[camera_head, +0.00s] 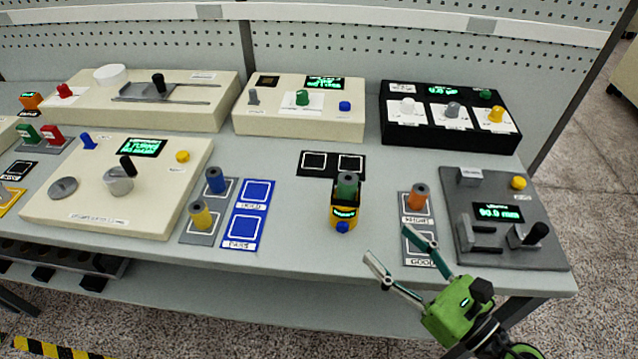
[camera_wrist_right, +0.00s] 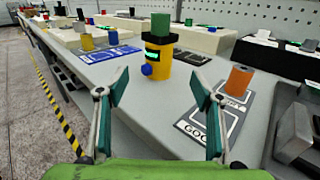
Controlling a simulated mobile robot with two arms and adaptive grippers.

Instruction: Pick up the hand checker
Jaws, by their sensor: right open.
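The hand checker is a small yellow device (camera_head: 345,217) with a black top, a lit green display and a blue button on its front. It stands upright on the grey table near the front edge, with a green spindle (camera_head: 346,184) on its top. In the right wrist view the checker (camera_wrist_right: 157,78) shows ahead, between the fingers in the picture. My right gripper (camera_head: 388,243) is open and empty, in front of the table edge, to the right of the checker and apart from it. My left gripper is not in view.
An orange spindle (camera_head: 417,197) stands on a label plate to the right of the checker. Blue pads (camera_head: 245,222) and blue and yellow spindles are to the left. A dark grey gauge (camera_head: 500,215) lies at the right. Beige and black consoles line the back.

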